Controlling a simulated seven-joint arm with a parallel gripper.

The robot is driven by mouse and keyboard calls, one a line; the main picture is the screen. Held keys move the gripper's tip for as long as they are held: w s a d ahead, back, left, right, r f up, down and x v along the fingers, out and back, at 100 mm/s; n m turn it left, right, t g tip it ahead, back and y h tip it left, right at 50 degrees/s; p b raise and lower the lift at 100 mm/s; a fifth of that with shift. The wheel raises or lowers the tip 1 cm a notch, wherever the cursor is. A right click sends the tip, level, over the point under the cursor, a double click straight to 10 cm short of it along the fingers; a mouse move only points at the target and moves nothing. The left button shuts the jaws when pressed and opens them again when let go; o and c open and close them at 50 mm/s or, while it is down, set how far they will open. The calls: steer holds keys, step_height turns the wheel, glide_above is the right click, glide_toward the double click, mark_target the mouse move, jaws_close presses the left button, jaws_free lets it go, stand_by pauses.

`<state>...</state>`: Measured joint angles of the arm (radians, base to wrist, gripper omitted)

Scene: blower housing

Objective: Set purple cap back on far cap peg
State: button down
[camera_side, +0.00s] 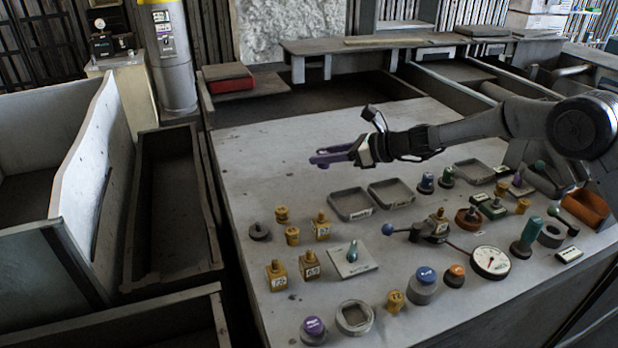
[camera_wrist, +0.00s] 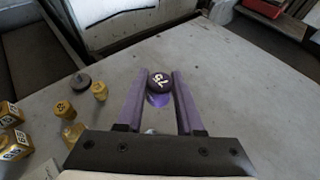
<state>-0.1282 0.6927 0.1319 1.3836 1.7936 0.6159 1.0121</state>
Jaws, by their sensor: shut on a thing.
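My gripper (camera_side: 325,156) is raised over the left part of the table, with its purple fingers pointing left. In the wrist view, my gripper (camera_wrist: 159,88) is shut on a purple cap (camera_wrist: 158,79) with white marking on its top. The cap is held between the fingertips, clear of the table. A low dark grey round base with a small stub (camera_side: 259,231) stands near the table's left edge, below and left of the gripper; it looks like an empty cap peg and also shows in the wrist view (camera_wrist: 81,82). Another purple cap (camera_side: 313,326) sits on a grey base at the front.
Several yellow numbered weights (camera_side: 320,227) stand close to the grey base. Two shallow grey trays (camera_side: 349,205) lie to its right. A plate with a teal knob (camera_side: 351,259) and a dial gauge (camera_side: 490,262) are nearer the front. The table's far left area is clear.

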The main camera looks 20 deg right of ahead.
glide_above(309, 187)
step_height(309, 187, down, 6)
steer(key=shift+f, duration=1.65)
steer(key=shift+f, duration=0.15)
steer(key=c, duration=0.5)
jaws_free()
steer(key=shift+c, duration=0.2)
steer(key=shift+r, duration=0.2)
steer(key=v, duration=1.2)
